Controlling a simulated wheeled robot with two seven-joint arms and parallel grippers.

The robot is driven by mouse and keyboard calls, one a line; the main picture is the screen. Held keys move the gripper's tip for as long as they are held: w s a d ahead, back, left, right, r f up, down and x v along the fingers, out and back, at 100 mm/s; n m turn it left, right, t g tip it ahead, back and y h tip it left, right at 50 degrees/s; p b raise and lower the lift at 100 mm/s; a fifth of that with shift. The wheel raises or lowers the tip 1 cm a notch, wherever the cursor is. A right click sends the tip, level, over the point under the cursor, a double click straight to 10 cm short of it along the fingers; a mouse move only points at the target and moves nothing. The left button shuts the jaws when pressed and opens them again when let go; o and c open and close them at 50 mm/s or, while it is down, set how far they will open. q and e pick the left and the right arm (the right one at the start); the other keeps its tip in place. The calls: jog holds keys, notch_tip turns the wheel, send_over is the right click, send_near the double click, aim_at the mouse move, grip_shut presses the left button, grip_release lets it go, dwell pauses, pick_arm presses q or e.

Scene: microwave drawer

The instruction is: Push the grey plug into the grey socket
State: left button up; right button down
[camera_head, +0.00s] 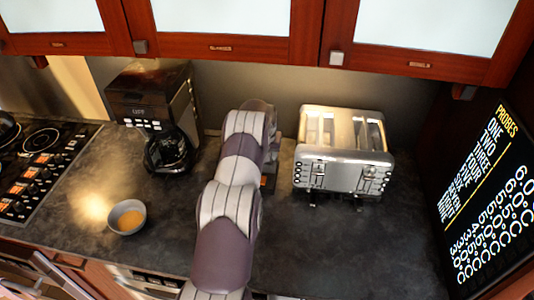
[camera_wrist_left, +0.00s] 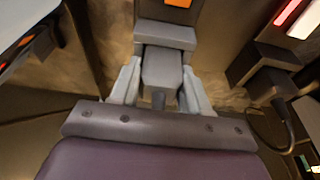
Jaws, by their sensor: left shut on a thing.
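In the left wrist view, my left gripper (camera_wrist_left: 161,78) is shut on the grey plug (camera_wrist_left: 162,68), one pale finger on each side of it. A short grey stub comes out of the plug's near end. A wider grey block, which looks like the grey socket (camera_wrist_left: 165,36), lies straight ahead of the plug. The two appear in line and very close; I cannot tell whether they touch or how deep the plug sits. In the head view my left arm reaches to the back of the counter and hides its gripper, the plug and the socket. My right gripper is not in view.
A dark plug with a cable (camera_wrist_left: 270,84) sits to the right in the wrist view. A toaster (camera_head: 343,150) stands right of my arm, a coffee maker (camera_head: 155,105) left. A bowl (camera_head: 127,216) sits front left. Cabinets (camera_head: 225,30) hang above. The counter's front right is clear.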

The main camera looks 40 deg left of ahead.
pick_arm(q)
jog(key=shift+f, duration=0.15)
jog(key=o, duration=1.1)
jog(key=shift+o, duration=0.2)
jog(key=shift+r+b, duration=0.35)
jog(key=shift+r, duration=0.05)
jog(key=b+v, duration=0.3)
jog(key=v, duration=0.9)
jog(key=shift+s+b, duration=0.15)
jog(key=shift+b, duration=0.15)
